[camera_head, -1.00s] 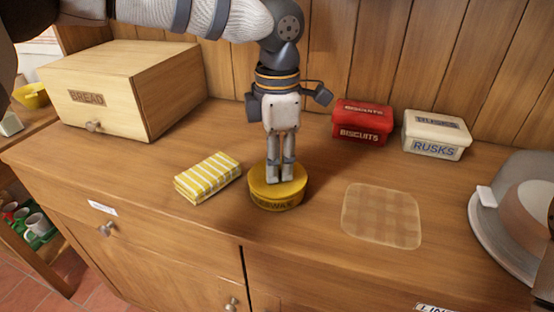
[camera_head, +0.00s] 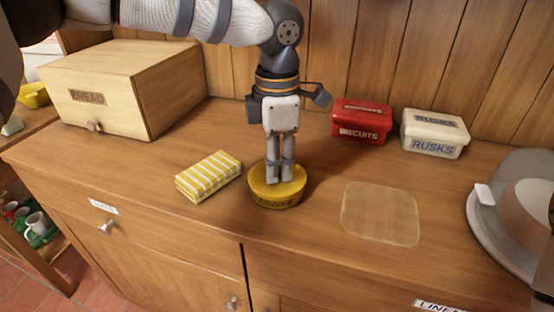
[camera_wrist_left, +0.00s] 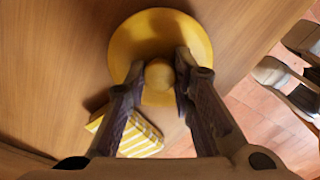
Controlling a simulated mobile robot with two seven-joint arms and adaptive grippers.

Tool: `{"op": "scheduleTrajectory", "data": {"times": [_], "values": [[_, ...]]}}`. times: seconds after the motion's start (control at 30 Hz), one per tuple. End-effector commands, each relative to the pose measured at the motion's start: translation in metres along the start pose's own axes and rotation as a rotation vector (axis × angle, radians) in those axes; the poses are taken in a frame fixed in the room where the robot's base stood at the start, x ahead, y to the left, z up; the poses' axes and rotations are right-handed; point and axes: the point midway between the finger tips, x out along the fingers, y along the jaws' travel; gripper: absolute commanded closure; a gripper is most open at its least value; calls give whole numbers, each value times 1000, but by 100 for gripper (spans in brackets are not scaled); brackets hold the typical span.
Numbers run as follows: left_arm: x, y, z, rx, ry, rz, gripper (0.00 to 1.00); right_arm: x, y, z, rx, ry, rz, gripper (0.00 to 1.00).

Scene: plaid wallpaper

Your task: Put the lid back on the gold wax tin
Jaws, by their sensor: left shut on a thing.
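The gold wax tin (camera_head: 275,202) stands on the wooden counter, with dark lettering on its side. Its gold lid (camera_head: 258,179) sits over the tin's top; I cannot tell whether it is fully seated. My left gripper (camera_head: 280,180) points straight down and is shut on the lid's round knob. In the left wrist view, the knob (camera_wrist_left: 159,75) is between the fingertips (camera_wrist_left: 160,80), with the lid (camera_wrist_left: 160,28) around it. The tin's inside is hidden. My right gripper is out of view.
A yellow striped cloth (camera_head: 208,177) lies close left of the tin. A pale square mat (camera_head: 380,214) lies to the right. A bread box (camera_head: 125,88), a red biscuits tin (camera_head: 361,122) and a white rusks tin (camera_head: 434,134) stand behind.

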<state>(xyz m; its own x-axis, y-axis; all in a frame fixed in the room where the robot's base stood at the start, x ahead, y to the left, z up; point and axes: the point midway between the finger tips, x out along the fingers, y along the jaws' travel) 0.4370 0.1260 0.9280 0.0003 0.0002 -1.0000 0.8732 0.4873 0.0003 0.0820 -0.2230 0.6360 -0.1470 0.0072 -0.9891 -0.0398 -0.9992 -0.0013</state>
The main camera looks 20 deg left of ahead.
Motion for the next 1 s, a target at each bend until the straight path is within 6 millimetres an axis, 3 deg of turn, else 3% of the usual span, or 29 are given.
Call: {"op": "scheduleTrajectory", "data": {"times": [0.37,0.4,0.47,0.7,0.8,1.0], "values": [[-1,0,0,0,-1,2,100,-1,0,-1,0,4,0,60],[-1,0,0,0,-1,2,68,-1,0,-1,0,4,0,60],[-1,0,0,0,-2,2,55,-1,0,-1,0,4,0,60],[-1,0,0,0,-1,1,54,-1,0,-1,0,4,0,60],[-1,0,0,0,-1,1,34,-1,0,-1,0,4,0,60],[-1,0,0,0,-1,1,34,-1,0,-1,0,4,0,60]]}}
